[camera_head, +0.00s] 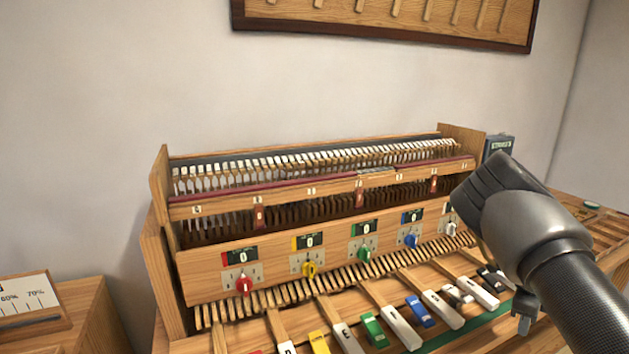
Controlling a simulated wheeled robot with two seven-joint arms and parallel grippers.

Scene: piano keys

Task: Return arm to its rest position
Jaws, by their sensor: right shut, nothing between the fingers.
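My right arm comes in from the lower right, its dark grey wrist in front of the right end of the piano action model. My right gripper (523,322) shows only as a small part below the wrist, pointing down near the right end of the keys. It is shut and holds nothing; most of it is hidden by my arm. The wooden piano action model (330,225) has a row of coloured knobs under small displays reading 0. Piano keys with coloured blocks (372,330) lie in front of it. My left gripper is out of view.
A wooden side table (85,310) with a percent gauge (30,300) stands at the left. A dark box (499,144) stands behind the model's right end. A wooden surface with a tray (590,215) lies at the right. A framed board (390,15) hangs on the wall.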

